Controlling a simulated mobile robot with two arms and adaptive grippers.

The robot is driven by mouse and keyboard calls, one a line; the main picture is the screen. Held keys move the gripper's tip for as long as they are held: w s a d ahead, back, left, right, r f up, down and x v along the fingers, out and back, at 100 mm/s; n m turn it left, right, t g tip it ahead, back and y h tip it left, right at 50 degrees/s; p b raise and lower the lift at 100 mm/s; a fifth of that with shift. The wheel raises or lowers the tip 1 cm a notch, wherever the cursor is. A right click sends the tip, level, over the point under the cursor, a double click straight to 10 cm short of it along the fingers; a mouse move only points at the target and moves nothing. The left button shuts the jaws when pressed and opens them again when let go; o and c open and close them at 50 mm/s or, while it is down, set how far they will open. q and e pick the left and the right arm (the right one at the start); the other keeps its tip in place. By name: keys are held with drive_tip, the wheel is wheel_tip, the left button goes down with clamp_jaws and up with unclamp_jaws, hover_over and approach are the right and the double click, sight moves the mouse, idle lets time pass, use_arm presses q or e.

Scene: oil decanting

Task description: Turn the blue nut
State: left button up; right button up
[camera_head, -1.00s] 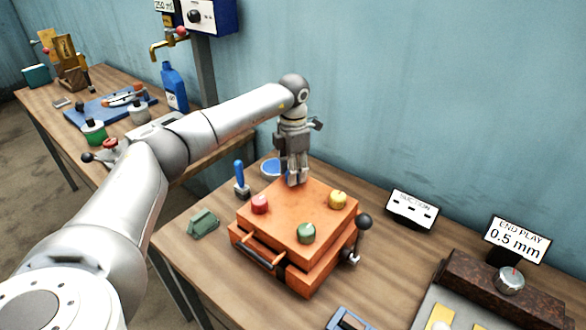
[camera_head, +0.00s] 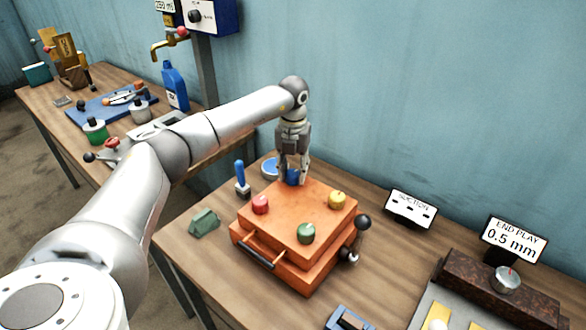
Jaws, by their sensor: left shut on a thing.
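The blue nut (camera_head: 292,177) sits at the back corner of the top of an orange box (camera_head: 283,222). My left gripper (camera_head: 293,180) points straight down over it. Its fingers are closed around the blue nut and partly hide it. A red nut (camera_head: 261,204), a yellow nut (camera_head: 337,200) and a green nut (camera_head: 306,233) stand at the other corners of the box top. My right gripper is not in view.
A black-knobbed lever (camera_head: 362,222) sticks up at the box's right side. A blue-handled tool (camera_head: 241,176) and a blue round dish (camera_head: 270,167) stand behind left. A green block (camera_head: 204,222) lies left. A suction sign (camera_head: 411,209) stands right.

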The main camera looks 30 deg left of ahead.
sight(293, 172)
use_arm(q)
drive_tip(key=shift+r+n, duration=0.1)
drive_tip(key=shift+n, duration=0.8)
drive_tip(key=o, duration=1)
wheel_tip(293, 172, up, 12)
idle(0.4)
